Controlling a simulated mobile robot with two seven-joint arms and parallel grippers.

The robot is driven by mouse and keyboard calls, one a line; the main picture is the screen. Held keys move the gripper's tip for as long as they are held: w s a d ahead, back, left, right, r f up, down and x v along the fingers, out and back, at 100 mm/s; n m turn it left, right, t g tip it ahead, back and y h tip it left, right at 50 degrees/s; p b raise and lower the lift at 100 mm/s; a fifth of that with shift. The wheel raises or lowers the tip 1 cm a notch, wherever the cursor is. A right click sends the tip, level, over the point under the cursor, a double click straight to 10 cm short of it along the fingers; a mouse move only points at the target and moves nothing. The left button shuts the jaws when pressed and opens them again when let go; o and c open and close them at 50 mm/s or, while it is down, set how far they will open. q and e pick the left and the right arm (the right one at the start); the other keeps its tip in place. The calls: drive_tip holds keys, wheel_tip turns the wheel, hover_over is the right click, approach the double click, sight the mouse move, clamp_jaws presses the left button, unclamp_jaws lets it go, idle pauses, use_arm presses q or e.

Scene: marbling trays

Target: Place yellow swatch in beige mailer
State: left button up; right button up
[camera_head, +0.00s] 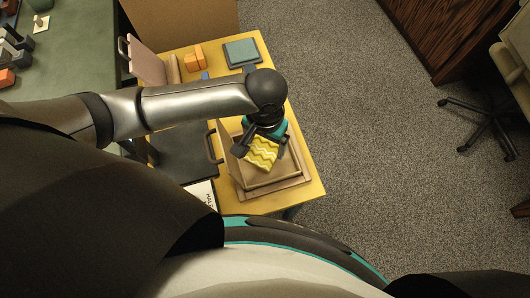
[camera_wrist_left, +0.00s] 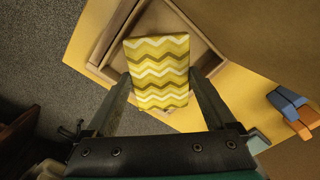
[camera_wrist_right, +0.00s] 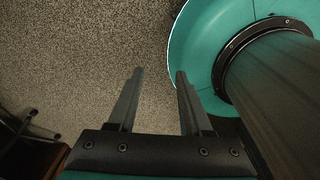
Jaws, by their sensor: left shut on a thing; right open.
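The yellow swatch (camera_head: 262,151) has a zigzag pattern in yellow, white and olive. My left gripper (camera_head: 264,142) is shut on it and holds it over the beige mailer (camera_head: 262,183), an open box at the yellow table's front right. In the left wrist view the swatch (camera_wrist_left: 158,72) sits between the fingertips, with the mailer (camera_wrist_left: 165,20) behind it and partly hidden by it. I cannot tell how far the swatch is above the box floor. My right gripper (camera_wrist_right: 158,78) is open and empty, over the carpet beside my own base.
A white lettered card (camera_head: 202,194) lies left of the mailer. Carpet to the right is clear up to an office chair (camera_head: 490,120).

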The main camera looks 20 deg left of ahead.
sight(265, 153)
use_arm(q)
drive_tip(key=shift+f, duration=0.65)
wheel_tip(265, 153, down, 4)
drive_tip(key=shift+f+b, duration=0.1)
drive_tip(key=shift+b, duration=0.8)
use_arm(e)
drive_tip(key=shift+w+a+f, duration=0.2)
drive_tip(key=shift+a+f, duration=0.15)
drive_tip(key=shift+f, duration=0.15)
drive_tip(key=shift+w+a+f, duration=0.15)
drive_tip(key=shift+a+f, duration=0.15)
drive_tip(key=shift+f, duration=0.15)
drive_tip(key=shift+d, duration=0.15)
use_arm(q)
drive_tip(key=o, duration=1.1)
drive_tip(key=shift+c, duration=0.2)
use_arm(e)
drive_tip(key=shift+d, duration=0.1)
use_arm(q)
wheel_tip(265, 153, up, 12)
drive_tip(key=p, duration=0.4)
use_arm(e)
wheel_tip(265, 153, up, 4)
drive_tip(key=shift+r, duration=0.1)
